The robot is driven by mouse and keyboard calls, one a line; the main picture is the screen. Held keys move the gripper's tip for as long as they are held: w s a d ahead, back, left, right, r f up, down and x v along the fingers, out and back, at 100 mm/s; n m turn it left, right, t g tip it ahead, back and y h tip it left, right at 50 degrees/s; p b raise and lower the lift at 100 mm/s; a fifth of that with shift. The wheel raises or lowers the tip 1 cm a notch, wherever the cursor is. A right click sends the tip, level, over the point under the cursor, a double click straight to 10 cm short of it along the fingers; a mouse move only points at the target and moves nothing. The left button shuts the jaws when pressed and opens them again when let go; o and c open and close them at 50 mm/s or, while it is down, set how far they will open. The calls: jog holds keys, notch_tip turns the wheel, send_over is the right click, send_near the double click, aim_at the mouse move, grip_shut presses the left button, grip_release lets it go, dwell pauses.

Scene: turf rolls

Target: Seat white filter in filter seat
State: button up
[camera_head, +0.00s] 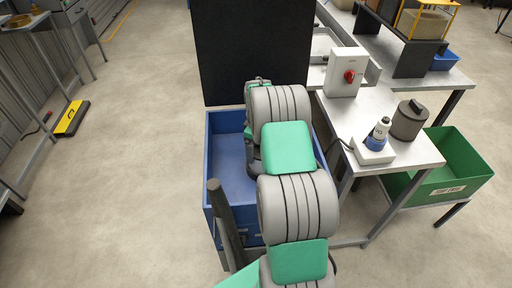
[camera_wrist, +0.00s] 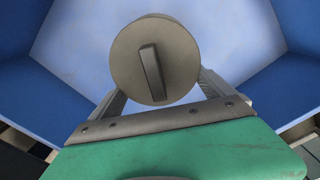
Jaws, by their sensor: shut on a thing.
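In the wrist view my gripper (camera_wrist: 158,92) is shut on a round grey-brown piece (camera_wrist: 126,58) with a raised bar across its face. One finger shows at each side of it. It is over the pale floor of a blue bin; I cannot tell whether it touches the floor. It does not look white. In the head view my arm hides the gripper and the piece. A white and blue upright part (camera_head: 381,128) stands on a white block (camera_head: 372,153) on the bench. I cannot tell for certain which part is the white filter or its seat.
The blue bin (camera_head: 226,165) lies under my arm. On the metal bench (camera_head: 422,152) stand a dark grey canister (camera_head: 408,124) with a top handle and a white box with a red knob (camera_head: 344,74). A green bin (camera_head: 462,160) sits right. Floor at left is mostly clear.

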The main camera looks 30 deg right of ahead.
jog(key=shift+f+b, duration=0.55)
jog(key=shift+f, duration=0.3)
jog(key=o, duration=1.8)
jog(key=shift+c, duration=0.2)
notch_tip(320, 180, up, 8)
jog(key=shift+f+b, duration=0.1)
jog(key=shift+b, duration=0.3)
